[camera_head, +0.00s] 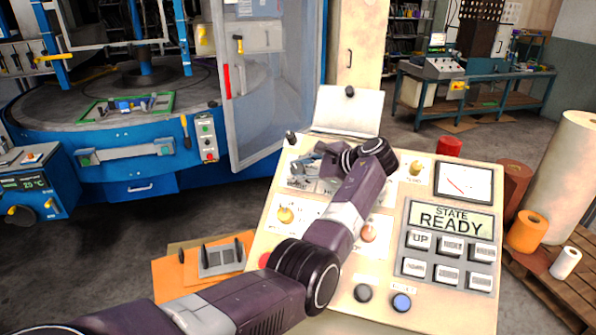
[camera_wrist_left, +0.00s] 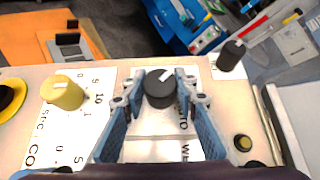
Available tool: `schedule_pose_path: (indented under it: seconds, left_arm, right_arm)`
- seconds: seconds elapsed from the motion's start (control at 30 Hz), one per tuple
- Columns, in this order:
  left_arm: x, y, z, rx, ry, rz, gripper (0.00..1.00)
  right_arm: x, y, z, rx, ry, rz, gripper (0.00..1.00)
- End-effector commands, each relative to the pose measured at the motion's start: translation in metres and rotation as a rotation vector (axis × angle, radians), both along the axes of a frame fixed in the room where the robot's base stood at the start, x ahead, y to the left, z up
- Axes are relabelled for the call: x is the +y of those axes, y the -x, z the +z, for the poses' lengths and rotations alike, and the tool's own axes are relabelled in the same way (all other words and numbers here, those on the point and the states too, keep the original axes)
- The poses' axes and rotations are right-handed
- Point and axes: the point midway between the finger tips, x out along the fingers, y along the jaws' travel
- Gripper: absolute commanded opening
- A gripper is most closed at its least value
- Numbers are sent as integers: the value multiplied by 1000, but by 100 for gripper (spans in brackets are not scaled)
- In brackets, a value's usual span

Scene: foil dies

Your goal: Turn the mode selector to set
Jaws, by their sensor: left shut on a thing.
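The mode selector (camera_wrist_left: 160,88) is a round black knob with a white pointer mark, on a cream control panel (camera_head: 390,287). My left gripper (camera_wrist_left: 160,92) has one blue-grey finger on each side of the knob and is shut on it. The white mark points to the upper right in the left wrist view. Printed letters beside the knob are partly covered by the fingers. In the head view my left gripper (camera_head: 325,168) is over the upper left of the panel, and the arm hides much of the panel's middle. My right gripper does not show.
The display (camera_head: 447,218) reads STATE READY above several grey buttons (camera_head: 450,248). A yellow knob (camera_wrist_left: 62,92) and another black knob (camera_wrist_left: 231,55) flank the selector.

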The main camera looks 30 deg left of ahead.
Motion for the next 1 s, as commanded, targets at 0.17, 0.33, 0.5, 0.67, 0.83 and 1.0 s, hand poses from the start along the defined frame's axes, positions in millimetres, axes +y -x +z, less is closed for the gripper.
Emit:
schedule_pose_path:
  seconds: [0.17,0.33,0.5,0.67,0.83,1.0]
  left_arm:
    - [0,0,0,-1,1,1,3]
    - [0,0,0,-1,1,1,38]
    - [0,0,0,0,0,0,45]
    - [0,0,0,0,0,0,45]
    - [-12,1,6,-2,0,-2,45]
    - [-42,4,22,-2,1,-4,45]
  right_arm:
    - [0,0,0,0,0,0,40]
    - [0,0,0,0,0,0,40]
    - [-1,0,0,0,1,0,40]
    - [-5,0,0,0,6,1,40]
    - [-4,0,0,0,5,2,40]
    - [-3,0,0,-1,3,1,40]
